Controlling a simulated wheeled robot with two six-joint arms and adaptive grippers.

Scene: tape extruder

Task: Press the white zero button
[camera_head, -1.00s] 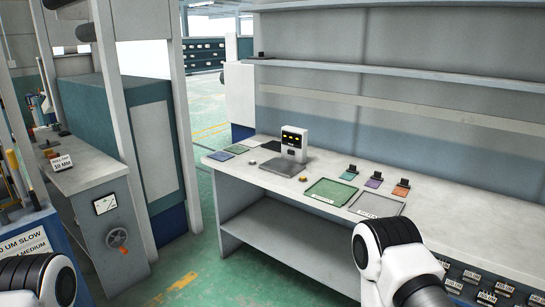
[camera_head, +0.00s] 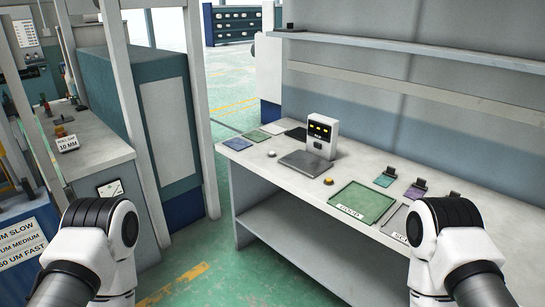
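A small round white button (camera_head: 271,154) sits near the front left part of the bench top, left of a scale with a flat grey plate (camera_head: 306,162). The scale's upright white display unit (camera_head: 321,136) shows yellow lit marks on a dark panel. A yellow button (camera_head: 328,181) lies in front of the plate, near the bench edge. Only links of my two arms show, at the bottom left and bottom right. Both grippers are out of view, so nothing shows of their fingers. Nothing covers the white button.
The bench (camera_head: 250,163) has an open lower shelf. A green tray (camera_head: 363,203) and coloured pads lie to the right; flat blue (camera_head: 238,144) and green (camera_head: 257,135) pads lie at the left end. A grey cabinet (camera_head: 100,160) stands left. Green floor lies open between.

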